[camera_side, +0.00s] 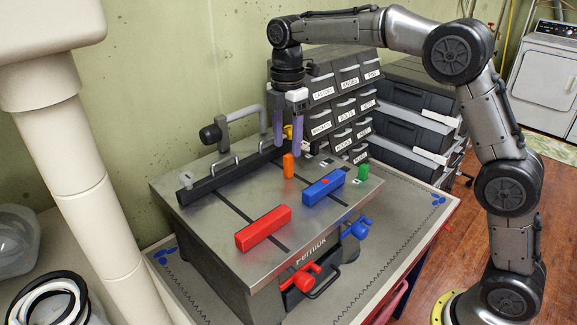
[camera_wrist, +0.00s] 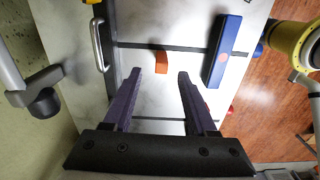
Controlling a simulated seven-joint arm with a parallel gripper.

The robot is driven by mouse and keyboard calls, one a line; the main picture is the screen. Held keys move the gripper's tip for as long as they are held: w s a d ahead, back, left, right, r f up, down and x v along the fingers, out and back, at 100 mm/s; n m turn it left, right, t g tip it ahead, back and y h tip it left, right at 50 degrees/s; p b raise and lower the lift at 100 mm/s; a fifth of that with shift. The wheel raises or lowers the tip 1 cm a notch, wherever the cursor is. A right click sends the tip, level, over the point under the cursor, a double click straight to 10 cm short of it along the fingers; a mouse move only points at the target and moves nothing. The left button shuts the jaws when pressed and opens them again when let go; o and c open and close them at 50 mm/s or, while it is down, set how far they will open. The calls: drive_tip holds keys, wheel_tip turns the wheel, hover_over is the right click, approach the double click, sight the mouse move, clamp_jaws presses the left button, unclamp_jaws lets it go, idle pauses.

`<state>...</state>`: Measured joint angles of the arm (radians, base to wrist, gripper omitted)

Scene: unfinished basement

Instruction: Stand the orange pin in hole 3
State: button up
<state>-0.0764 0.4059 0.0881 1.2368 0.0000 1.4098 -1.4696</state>
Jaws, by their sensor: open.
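The orange pin (camera_side: 288,165) stands upright on the grey metal plate (camera_side: 225,240), near the rear fence. In the wrist view the orange pin (camera_wrist: 162,62) shows just beyond the space between my fingertips. My gripper (camera_side: 287,150) points down with its two purple fingers apart and empty. Its tips look close to the pin's top, and I cannot tell the exact gap. The fingers also show in the wrist view (camera_wrist: 159,78). I cannot make out hole 3 or its number in either view.
A red block (camera_side: 263,228) and a blue block (camera_side: 323,187) with a red spot lie on the plate. A green piece (camera_side: 362,172) stands at the right edge. The black fence (camera_side: 225,180) and handles line the rear. Labelled drawers (camera_side: 335,105) rise behind.

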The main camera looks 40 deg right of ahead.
sight(288, 155)
drive_tip(key=shift+s+f, duration=0.1)
drive_tip(key=shift+f, duration=2.2)
clamp_jaws()
